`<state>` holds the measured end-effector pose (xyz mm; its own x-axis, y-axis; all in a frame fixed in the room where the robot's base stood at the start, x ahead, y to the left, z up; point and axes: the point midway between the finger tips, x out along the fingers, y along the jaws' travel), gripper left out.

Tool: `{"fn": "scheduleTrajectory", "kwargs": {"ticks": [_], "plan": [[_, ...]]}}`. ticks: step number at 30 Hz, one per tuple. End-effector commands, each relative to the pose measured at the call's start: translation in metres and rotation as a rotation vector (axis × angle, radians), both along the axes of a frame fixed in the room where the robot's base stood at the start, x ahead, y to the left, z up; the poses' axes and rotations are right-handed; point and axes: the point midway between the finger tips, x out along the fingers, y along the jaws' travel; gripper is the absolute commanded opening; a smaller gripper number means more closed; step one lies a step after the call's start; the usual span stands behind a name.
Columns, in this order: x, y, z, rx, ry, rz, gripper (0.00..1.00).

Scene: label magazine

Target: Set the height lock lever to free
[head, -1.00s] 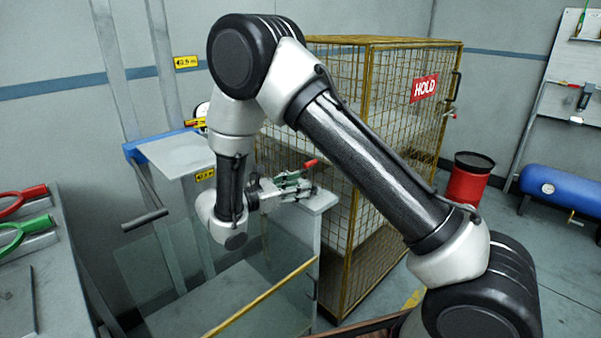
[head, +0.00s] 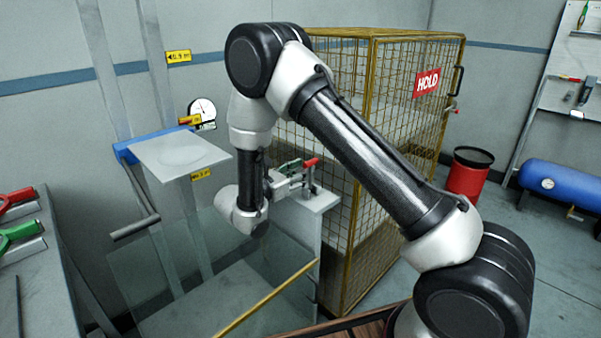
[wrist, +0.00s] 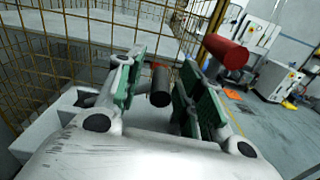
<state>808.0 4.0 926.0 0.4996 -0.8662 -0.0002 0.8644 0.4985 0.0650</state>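A lever with a red grip (head: 312,162) stands at the top of a grey cabinet, right by my gripper in the head view. In the wrist view the red grip (wrist: 226,51) is just outside the right finger, on a dark stem. My gripper (wrist: 155,92) is open, with green pads on both fingers. A short dark cylinder (wrist: 159,88) shows between the fingers, with space on both sides; I cannot tell whether it belongs to the lever. In the head view my gripper (head: 294,178) is partly hidden by my wrist. No lever marking is readable.
A clear panel (head: 150,275) with a yellow edge is in front. A grey platform (head: 180,150) and a dial gauge (head: 202,110) are left. A red bin (head: 467,178) stands right.

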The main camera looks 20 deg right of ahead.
Motion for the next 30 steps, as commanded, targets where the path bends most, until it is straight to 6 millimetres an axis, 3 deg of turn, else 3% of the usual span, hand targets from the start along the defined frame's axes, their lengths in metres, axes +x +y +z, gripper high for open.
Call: {"fn": "scheduleTrajectory", "kwargs": {"ticks": [6, 13, 30], "plan": [[0.0004, -0.0006, -0.0001, 0.0, 0.0, 0.0, 0.37], [0.0002, -0.0005, -0.0001, 0.0, 0.0, 0.0, 0.0], [0.0021, 0.0007, 0.0033, -0.022, 0.04, 0.0, 0.0]]}}
